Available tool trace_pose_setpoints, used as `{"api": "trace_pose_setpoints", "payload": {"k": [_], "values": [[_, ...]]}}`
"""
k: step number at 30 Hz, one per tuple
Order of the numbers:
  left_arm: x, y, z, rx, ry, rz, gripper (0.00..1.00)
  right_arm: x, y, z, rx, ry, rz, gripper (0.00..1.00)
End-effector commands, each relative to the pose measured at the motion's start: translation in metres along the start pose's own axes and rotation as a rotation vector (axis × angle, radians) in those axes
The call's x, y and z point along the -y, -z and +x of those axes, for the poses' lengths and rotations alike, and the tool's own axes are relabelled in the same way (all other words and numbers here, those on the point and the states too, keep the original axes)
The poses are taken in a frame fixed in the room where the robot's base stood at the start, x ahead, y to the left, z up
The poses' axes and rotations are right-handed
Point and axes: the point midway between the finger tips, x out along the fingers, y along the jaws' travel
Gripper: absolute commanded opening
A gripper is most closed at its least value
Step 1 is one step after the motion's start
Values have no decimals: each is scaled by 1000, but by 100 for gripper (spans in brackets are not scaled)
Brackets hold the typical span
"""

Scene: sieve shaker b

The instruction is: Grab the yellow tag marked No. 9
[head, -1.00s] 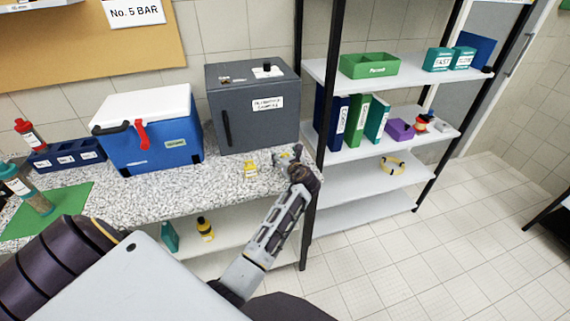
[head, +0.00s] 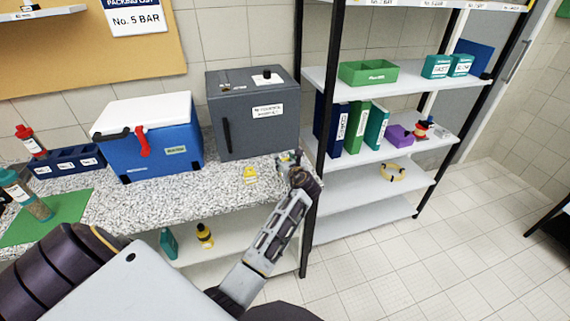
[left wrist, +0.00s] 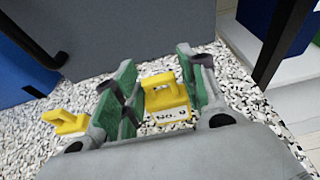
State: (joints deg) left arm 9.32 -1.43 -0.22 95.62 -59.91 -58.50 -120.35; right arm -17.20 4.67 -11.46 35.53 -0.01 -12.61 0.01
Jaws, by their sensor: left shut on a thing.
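My right gripper is not in view.
The grey cabinet (head: 252,125) stands close behind the gripper, and a black shelf post (head: 313,190) is close to its right. A blue cooler box (head: 165,148) stands to the left. Bare counter (head: 215,190) lies left of the second tag.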

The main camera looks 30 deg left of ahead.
Motion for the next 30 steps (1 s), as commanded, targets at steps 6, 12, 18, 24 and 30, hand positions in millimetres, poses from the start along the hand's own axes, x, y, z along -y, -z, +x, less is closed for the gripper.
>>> {"api": "trace_pose_setpoints", "payload": {"k": [6,12,18,24,30], "values": [[0,-27,-8,3,1,-2,25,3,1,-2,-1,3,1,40],[0,-57,-17,3,0,-1,25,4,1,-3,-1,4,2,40],[0,-78,-24,2,0,-1,25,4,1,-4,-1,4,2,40],[0,-86,-26,1,-1,1,25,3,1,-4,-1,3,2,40],[0,-86,-27,1,-1,1,25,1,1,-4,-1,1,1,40]]}}
